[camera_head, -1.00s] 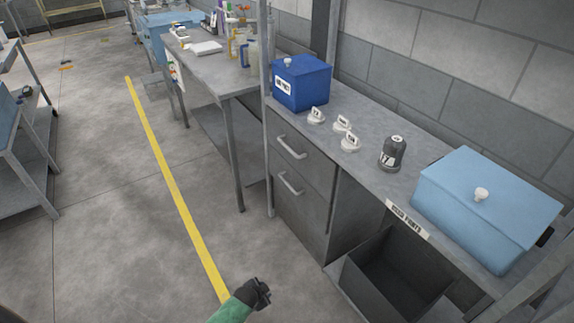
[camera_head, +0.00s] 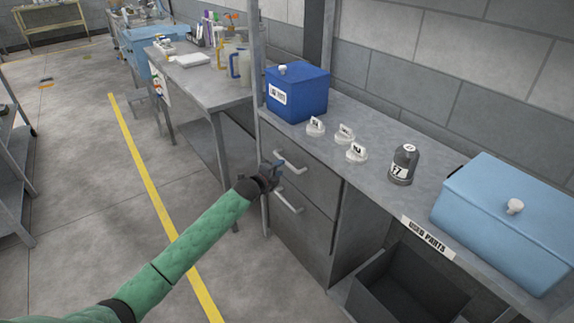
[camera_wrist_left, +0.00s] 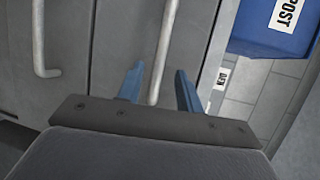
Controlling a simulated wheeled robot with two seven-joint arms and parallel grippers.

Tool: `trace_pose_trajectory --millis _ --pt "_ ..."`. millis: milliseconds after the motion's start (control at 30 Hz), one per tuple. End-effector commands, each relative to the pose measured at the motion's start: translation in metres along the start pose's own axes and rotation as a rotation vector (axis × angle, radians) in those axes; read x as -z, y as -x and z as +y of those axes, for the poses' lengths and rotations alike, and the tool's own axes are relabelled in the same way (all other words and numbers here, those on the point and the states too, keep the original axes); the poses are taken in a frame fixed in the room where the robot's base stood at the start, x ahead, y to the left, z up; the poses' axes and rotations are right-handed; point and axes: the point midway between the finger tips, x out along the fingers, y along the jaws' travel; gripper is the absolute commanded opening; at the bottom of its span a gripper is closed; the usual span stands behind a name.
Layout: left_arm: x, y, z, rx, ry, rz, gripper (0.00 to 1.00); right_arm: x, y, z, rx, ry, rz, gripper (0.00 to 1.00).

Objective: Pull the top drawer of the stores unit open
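The stores unit is a grey cabinet under the bench, with two drawers on its front. The top drawer (camera_head: 315,178) is shut flush and has a pale bar handle (camera_head: 291,161). My left gripper (camera_head: 274,170) is right in front of it, close to the handle's left end. In the left wrist view its two blue fingers (camera_wrist_left: 159,72) are open, one either side of the top drawer's handle (camera_wrist_left: 166,42) as seen from there. I cannot tell how deep the bar sits between them. My right gripper is not in view.
The lower drawer (camera_head: 300,228) is shut; its handle (camera_head: 288,201) sits just below my gripper. An open grey bin (camera_head: 410,290) is at lower right.

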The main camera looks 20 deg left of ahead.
Motion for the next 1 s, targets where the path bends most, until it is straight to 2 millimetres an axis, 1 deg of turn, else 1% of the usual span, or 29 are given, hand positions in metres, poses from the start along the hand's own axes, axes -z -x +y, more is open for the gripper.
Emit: trace_pose_trajectory --millis 67,267,400,567,800,833,967,1000 --pt "0.001 -0.012 -0.004 0.000 0.003 0.000 0.36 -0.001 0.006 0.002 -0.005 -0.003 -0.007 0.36" --pt "0.000 -0.041 -0.002 -0.001 0.004 -0.001 0.36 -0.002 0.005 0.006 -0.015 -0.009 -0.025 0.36" --pt "0.000 -0.055 -0.001 0.000 0.003 -0.001 0.36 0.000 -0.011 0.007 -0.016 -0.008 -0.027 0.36" --pt "0.001 -0.063 -0.001 0.000 0.003 0.000 0.36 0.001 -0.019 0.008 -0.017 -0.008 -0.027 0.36" --pt "0.000 -0.063 0.000 -0.001 0.003 0.000 0.36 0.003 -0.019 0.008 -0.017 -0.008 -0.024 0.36" --pt "0.000 -0.063 0.000 -0.001 0.003 0.000 0.34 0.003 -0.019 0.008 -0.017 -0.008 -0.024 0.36" --pt "0.000 -0.063 0.000 -0.001 0.003 0.000 0.08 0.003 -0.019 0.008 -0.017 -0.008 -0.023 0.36" --pt "0.000 -0.063 0.000 -0.001 0.003 0.000 0.01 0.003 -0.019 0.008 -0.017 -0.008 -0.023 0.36"
